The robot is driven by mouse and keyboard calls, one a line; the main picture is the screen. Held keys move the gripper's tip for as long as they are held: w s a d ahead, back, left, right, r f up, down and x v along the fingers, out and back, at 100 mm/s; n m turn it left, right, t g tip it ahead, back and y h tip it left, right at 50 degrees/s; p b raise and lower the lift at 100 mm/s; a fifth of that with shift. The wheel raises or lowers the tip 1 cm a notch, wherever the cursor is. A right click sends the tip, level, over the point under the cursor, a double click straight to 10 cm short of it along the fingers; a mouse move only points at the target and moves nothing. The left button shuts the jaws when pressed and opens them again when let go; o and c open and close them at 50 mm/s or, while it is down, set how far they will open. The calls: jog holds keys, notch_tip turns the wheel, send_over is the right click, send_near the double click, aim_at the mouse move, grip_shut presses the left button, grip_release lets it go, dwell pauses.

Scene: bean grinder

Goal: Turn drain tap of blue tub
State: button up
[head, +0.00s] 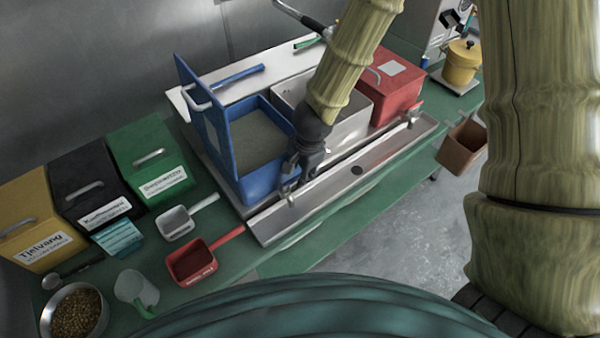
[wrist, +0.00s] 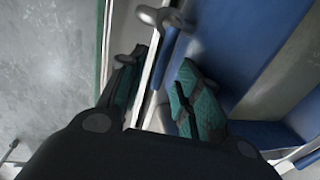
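The blue tub (head: 262,182) stands in the middle of the bench with its lid (head: 203,112) raised at the left; greyish contents show inside. Its metal drain tap (head: 288,192) is low at the front, over a steel trough. My gripper (head: 298,172) reaches down at the tub's front right corner, close to the tap. In the wrist view, my gripper (wrist: 158,66) is open, with a gap between its green-padded fingers. A metal tap part (wrist: 158,17) shows just beyond the fingertips, beside the blue tub wall (wrist: 205,42). I cannot tell whether a finger touches it.
The steel trough (head: 335,183) runs along the bench front. A grey-white tub (head: 350,125) and a red tub (head: 398,92) stand right of the blue one. Scoops, including a red one (head: 192,262), lie at the left. The floor (head: 400,210) in front is clear.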

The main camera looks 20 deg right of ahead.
jog(key=shift+f, duration=0.35)
grip_shut()
